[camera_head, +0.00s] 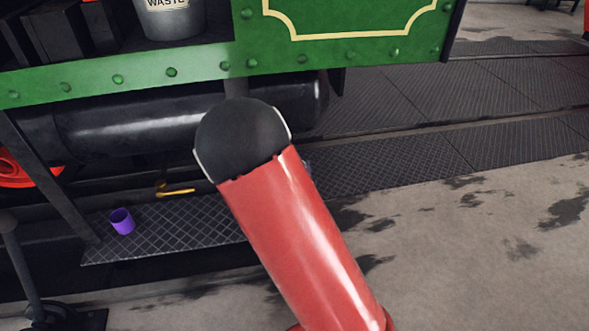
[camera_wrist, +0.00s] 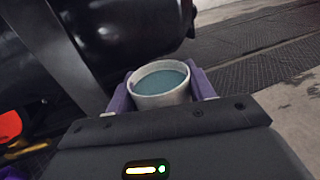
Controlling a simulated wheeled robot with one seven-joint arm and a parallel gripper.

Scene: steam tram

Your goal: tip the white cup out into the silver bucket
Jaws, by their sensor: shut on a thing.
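The white cup (camera_wrist: 159,100) is between the purple fingers of my gripper (camera_wrist: 160,88) in the wrist view. My gripper is shut on it. The cup looks close to upright and holds a blue-green liquid (camera_wrist: 160,82). In the head view the cup and gripper are hidden behind my red arm. A silver bucket (camera_head: 175,24) with a "WASTE" label stands on the green tram at the top of the head view, its upper part cut off. The cup is apart from the bucket, which I cannot make out in the wrist view.
Open floor (camera_head: 480,240) lies to the right.

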